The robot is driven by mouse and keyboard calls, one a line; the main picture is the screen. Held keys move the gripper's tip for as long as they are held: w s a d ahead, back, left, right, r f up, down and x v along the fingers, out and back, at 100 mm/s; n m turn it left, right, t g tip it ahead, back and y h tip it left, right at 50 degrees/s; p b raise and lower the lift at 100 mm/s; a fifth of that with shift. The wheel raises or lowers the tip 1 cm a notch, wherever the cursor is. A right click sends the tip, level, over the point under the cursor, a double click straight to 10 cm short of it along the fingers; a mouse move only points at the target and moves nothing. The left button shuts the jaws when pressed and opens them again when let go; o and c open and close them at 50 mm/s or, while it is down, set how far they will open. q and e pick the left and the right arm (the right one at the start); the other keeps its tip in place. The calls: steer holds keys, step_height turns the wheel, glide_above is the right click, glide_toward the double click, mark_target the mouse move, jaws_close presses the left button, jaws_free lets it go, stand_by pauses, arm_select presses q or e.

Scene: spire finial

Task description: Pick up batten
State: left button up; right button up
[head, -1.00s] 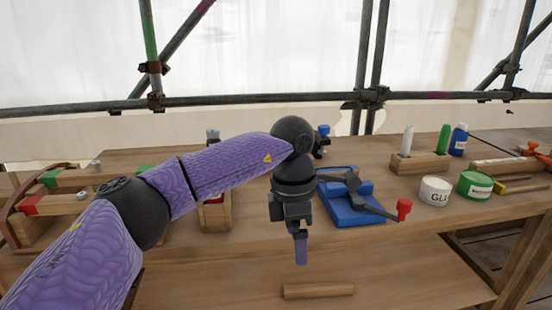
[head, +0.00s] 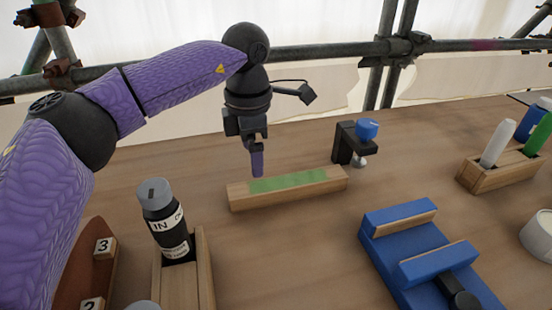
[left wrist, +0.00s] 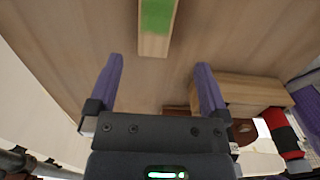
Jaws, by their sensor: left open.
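A pale wooden batten (head: 325,188) with a green patch along its top lies on the wooden bench in the head view. Its end also shows in the left wrist view (left wrist: 154,45), at the top, lined up between the spread fingers. My left gripper (head: 257,172) points down just above and behind the batten's left half. It is open and empty, with its purple fingers (left wrist: 160,65) apart in the left wrist view. In the head view one finger hides the other. I cannot tell the exact height gap. My right gripper is not in view.
A black clamp with a blue knob (head: 367,129) stands close behind the batten's right end. A dark bottle (head: 162,222) stands in a wooden holder (head: 203,275) at front left. A blue vise (head: 400,217) and a marker block (head: 492,176) are at right. Scaffold pipes run behind.

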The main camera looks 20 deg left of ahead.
mark_target(251, 188)
arm_select(q)
steer(key=shift+w+a+f, duration=0.15)
steer(key=shift+w+a, duration=0.05)
steer(key=f+b, duration=0.2)
steer(key=f, duration=0.2)
steer(key=f+b, duration=0.3)
steer(key=f, duration=0.2)
steer(key=shift+s+a+f, duration=0.1)
steer(key=shift+s+a, duration=0.1)
steer(key=shift+f, duration=0.35)
steer(key=shift+r, duration=0.2)
steer(key=c, duration=0.7)
jaws_close()
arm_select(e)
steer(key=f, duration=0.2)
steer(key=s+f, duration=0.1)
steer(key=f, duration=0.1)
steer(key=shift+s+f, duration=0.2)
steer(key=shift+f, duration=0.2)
